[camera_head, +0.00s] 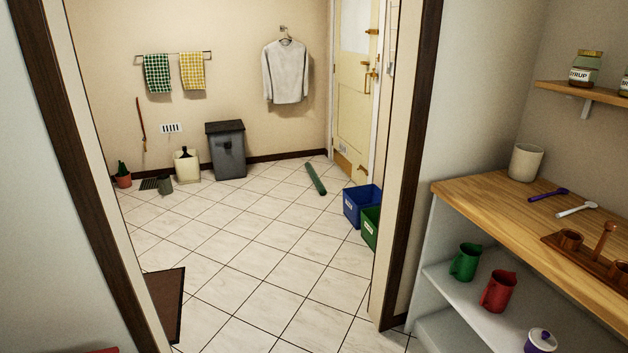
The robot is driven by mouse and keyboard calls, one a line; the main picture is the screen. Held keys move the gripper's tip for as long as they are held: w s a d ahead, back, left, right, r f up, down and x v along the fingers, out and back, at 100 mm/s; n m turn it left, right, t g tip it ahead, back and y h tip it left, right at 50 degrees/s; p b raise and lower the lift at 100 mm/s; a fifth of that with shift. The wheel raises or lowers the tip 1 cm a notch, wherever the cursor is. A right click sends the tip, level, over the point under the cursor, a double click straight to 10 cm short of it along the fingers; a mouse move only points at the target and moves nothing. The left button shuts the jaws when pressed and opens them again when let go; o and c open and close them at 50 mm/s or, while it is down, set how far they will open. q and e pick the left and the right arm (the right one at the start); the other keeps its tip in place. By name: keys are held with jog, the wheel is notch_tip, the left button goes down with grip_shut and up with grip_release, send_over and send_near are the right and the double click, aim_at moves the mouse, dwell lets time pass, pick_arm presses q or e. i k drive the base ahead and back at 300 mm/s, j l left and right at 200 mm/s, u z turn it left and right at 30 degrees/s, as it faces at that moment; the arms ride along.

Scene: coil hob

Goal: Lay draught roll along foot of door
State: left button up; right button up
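The draught roll (315,178) is a long dark green tube lying on the tiled floor in the far room. It lies a little to the left of the door and apart from it, running roughly front to back. The door (355,100) is cream with a pale glass upper panel and brass-coloured fittings, and it stands at the back right of that room. Neither of my grippers shows in the head view.
A doorway with dark trim frames the far room. A blue box (362,204) and a green box (371,228) stand by its right side. A grey bin (226,150) stands at the back wall. A brown mat (168,303) lies near left. The middle floor is clear.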

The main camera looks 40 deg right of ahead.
aim_at(321, 190)
jog(key=i+l+z, duration=0.35)
jog(key=i, duration=0.5)
jog(key=i+z, duration=0.35)
jog(key=i, duration=0.45)
jog(key=i+j, duration=0.1)
jog(key=i, duration=4.25)
jog(key=z, duration=0.05)
